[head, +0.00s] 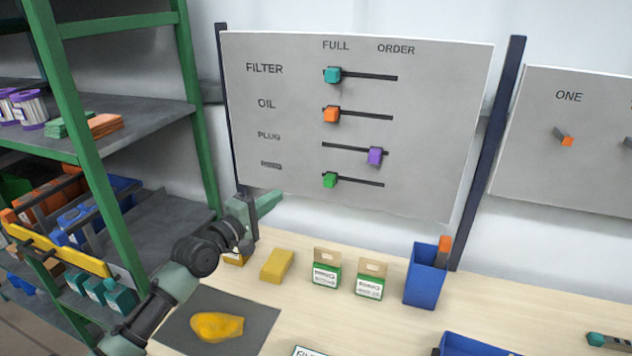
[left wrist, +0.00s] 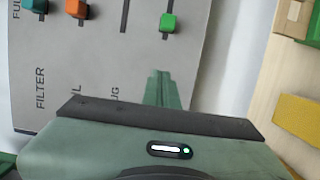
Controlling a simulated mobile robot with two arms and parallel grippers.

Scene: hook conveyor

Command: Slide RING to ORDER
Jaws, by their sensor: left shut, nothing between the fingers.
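A grey wall board (head: 440,150) carries sliders in slots under FULL and ORDER. The bottom slider is a green knob (head: 330,180) at the left, FULL end of its slot; its label is too small to read clearly. The green knob also shows at the top of the left wrist view (left wrist: 169,22). My left gripper (head: 272,200) is shut and empty, below and left of the green knob and apart from it. In the left wrist view its closed fingers (left wrist: 162,82) point toward the board, short of the knob. My right gripper is not in view.
Teal (head: 332,75) and orange (head: 331,114) knobs sit at FULL; a purple knob (head: 375,156) sits toward ORDER. Below are two small boxes (head: 326,268), a yellow block (head: 277,265) and a blue bin (head: 425,275) on the table. A green-framed shelf (head: 195,110) stands left.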

